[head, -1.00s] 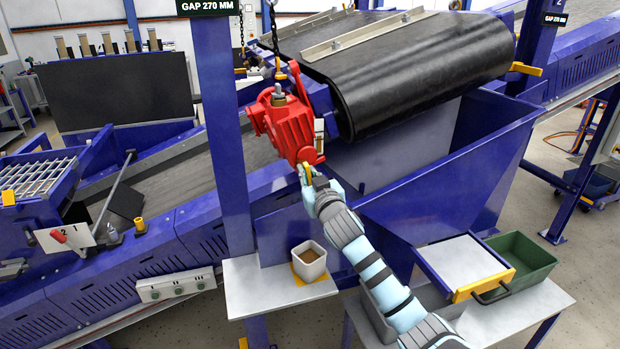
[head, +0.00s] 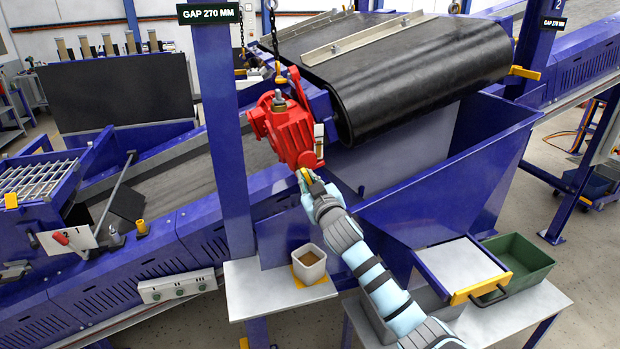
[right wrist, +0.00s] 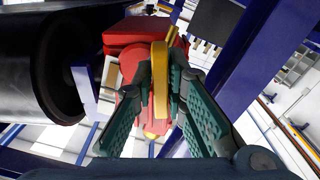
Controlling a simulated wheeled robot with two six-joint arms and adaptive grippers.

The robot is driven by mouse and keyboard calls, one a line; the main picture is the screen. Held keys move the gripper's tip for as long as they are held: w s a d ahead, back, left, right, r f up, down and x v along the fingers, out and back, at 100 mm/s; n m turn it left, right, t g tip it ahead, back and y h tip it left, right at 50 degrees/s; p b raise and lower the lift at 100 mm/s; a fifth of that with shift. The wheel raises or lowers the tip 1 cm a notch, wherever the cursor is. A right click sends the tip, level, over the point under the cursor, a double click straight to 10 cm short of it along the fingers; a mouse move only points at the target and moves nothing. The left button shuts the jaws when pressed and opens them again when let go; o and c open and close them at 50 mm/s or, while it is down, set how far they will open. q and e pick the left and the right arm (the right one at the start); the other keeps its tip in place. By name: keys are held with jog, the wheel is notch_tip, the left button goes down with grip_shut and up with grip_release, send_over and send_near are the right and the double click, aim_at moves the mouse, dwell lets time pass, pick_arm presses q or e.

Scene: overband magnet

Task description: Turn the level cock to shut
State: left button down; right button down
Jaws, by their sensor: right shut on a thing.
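The level cock shows as a yellow lever handle (right wrist: 160,85) on the red gear unit (head: 292,130). In the right wrist view the handle stands nearly upright in the picture, in front of the red housing. My right gripper (right wrist: 160,95) is shut on the handle, with one dark green finger on each side of it. In the head view my right gripper (head: 309,182) is at the lower end of the red unit and hides most of the handle. My left gripper is in neither view.
A blue post (head: 221,140) stands just left of the red unit. The black belt drum (head: 420,75) is close on its right. Below are a blue chute (head: 440,205), a grey cup (head: 309,262) on a small shelf, and a green bin (head: 520,262).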

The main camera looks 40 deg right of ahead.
jog(key=shift+f+n, duration=0.1)
jog(key=shift+n, duration=0.2)
jog(key=shift+n+p, duration=0.9)
jog(key=shift+p, duration=0.15)
jog(key=shift+n, duration=0.5)
